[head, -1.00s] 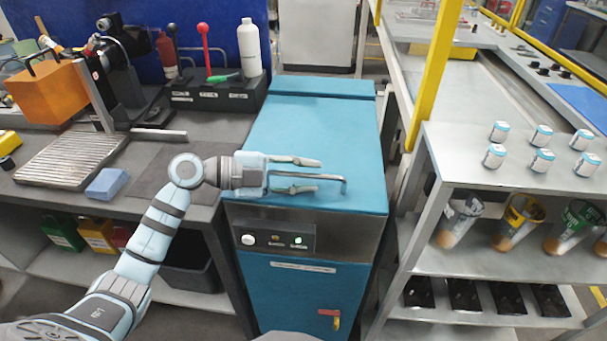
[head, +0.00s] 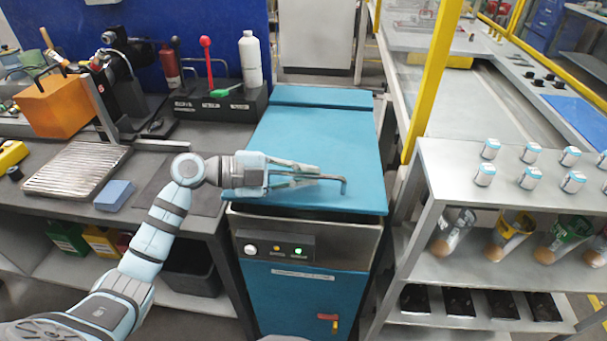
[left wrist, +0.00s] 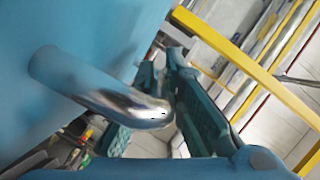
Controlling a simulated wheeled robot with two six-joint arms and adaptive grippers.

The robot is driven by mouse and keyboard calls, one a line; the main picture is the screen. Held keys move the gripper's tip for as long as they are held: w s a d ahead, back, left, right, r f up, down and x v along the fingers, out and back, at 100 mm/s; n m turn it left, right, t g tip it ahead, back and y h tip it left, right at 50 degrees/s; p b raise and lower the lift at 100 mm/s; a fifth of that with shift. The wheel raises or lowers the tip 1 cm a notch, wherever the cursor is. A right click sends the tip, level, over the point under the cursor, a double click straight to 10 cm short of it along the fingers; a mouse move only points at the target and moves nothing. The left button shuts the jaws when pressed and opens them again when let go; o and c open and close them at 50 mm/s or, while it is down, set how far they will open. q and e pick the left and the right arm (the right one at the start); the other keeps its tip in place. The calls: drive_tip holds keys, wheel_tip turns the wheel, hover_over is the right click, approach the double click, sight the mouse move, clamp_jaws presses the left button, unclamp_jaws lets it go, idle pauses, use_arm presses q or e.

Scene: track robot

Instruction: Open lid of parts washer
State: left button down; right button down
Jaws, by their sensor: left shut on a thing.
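The parts washer (head: 300,290) is a blue cabinet with a flat blue lid (head: 320,130) on top. A thin dark gap shows under the lid's front edge, so the lid looks slightly raised. A metal bar handle (head: 335,179) is fixed near the front of the lid. My left gripper (head: 305,172) comes in from the left and is shut on the handle. In the left wrist view the shiny bent handle (left wrist: 115,98) runs from the blue lid surface to between the dark teal fingers (left wrist: 160,125). The right gripper is out of view.
A workbench (head: 230,140) with a white bottle (head: 250,62), a blue block (head: 114,195) and a ribbed plate (head: 75,168) stands left. A metal shelf (head: 450,160) with several small cans and cups stands right, near a yellow post (head: 432,80). The lid's top is clear.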

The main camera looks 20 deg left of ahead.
use_arm(q)
drive_tip(key=w+r+n+p, duration=0.1)
drive_tip(key=w+r+p, duration=0.2)
drive_tip(key=r+p, duration=0.2)
drive_tip(key=w+a+r+n+g+p, duration=0.1)
drive_tip(key=w+r+p, duration=0.2)
drive_tip(key=r+p, duration=0.3)
drive_tip(key=w+a+r+n+g+p, duration=0.1)
drive_tip(key=w+r+n+p, duration=0.1)
drive_tip(key=r+p, duration=0.3)
wheel_tip(320, 180, up, 4)
drive_tip(key=shift+w+a+r+p, duration=0.1)
drive_tip(key=shift+w+a+p, duration=0.15)
drive_tip(key=shift+w, duration=0.6)
drive_tip(key=c, duration=1.7)
unclamp_jaws()
drive_tip(key=v, duration=1.2)
drive_tip(key=shift+w+r, duration=0.1)
drive_tip(key=shift+r, duration=0.05)
